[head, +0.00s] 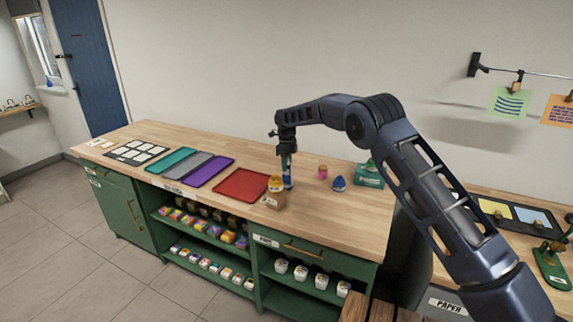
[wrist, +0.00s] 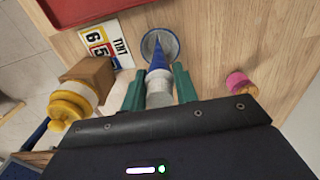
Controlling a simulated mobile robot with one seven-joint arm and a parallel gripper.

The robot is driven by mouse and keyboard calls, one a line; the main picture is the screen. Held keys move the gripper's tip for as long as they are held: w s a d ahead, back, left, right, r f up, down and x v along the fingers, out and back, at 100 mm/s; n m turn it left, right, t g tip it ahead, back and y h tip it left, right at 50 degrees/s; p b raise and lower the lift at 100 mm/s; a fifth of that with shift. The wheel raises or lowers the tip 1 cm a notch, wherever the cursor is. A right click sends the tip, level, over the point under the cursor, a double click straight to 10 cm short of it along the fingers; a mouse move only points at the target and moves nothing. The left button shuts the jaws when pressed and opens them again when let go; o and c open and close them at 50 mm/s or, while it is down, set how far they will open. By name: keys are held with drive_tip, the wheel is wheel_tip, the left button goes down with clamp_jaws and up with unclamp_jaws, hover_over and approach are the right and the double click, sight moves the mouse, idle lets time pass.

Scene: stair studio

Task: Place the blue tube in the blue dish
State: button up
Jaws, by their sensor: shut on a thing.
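My gripper (head: 287,152) is shut on the blue tube (head: 287,168), which hangs upright with its end low over the worktop. In the wrist view the two green fingers (wrist: 158,88) hold the tube's pale body, and its blue tapered end (wrist: 158,58) points at a round pale dish with a blue rim (wrist: 146,40). The tube's tip overlaps the dish in that view; I cannot tell whether it touches the dish. In the head view the dish is hard to make out beneath the tube.
A yellow-topped tube in a brown block (head: 276,197) stands close in front of my gripper. A pink tube (head: 322,172), a small blue item (head: 338,184) and a green box (head: 368,176) stand to the right.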

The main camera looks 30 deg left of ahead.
drive_tip(key=shift+f, duration=0.2)
drive_tip(key=o, duration=1)
drive_tip(key=shift+f, duration=0.1)
wheel_tip(320, 180, up, 13)
drive_tip(key=shift+f, duration=0.15)
